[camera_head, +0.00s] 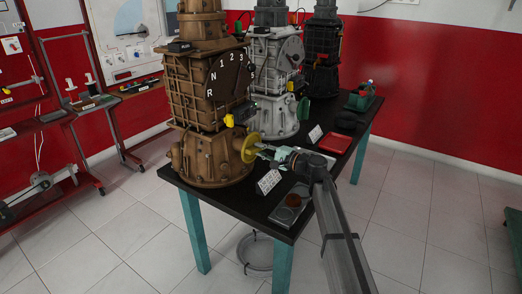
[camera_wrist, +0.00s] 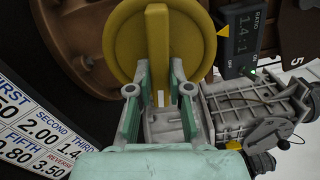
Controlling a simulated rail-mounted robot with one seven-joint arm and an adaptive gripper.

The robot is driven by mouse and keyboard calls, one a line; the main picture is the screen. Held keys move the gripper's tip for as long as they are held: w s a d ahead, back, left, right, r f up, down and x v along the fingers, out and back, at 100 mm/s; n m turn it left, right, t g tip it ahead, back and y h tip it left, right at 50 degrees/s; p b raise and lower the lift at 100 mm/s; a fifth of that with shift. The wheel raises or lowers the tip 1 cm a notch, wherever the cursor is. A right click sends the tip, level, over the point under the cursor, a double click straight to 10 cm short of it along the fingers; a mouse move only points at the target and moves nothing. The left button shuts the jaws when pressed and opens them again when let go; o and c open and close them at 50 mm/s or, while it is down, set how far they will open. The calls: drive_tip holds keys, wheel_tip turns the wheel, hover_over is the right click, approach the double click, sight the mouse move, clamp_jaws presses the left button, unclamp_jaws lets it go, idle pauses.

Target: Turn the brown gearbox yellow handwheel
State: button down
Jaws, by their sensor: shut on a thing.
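The brown gearbox (camera_head: 205,95) stands upright on the dark table, with a dial marked N, R and numbers on its front. Its yellow handwheel (camera_head: 247,147) sticks out low on its right side. In the wrist view the yellow handwheel (camera_wrist: 148,40) fills the upper middle, with a raised bar across its face. My gripper (camera_head: 262,149) reaches it from the right. In the wrist view my gripper (camera_wrist: 158,75) has its two fingers on either side of the bar, shut on it. The bar looks upright in that view. The fingertips partly hide the lower wheel.
A grey gearbox (camera_head: 277,80) and a black one (camera_head: 322,55) stand behind on the table (camera_head: 255,208). A small ratio display (camera_wrist: 243,35) is close right of the wheel.

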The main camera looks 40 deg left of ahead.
drive_tip(key=c, duration=1.1)
unclamp_jaws()
drive_tip(key=d, duration=0.8)
drive_tip(key=w+d, duration=0.1)
drive_tip(key=d, duration=0.3)
drive_tip(key=shift+w, duration=0.1)
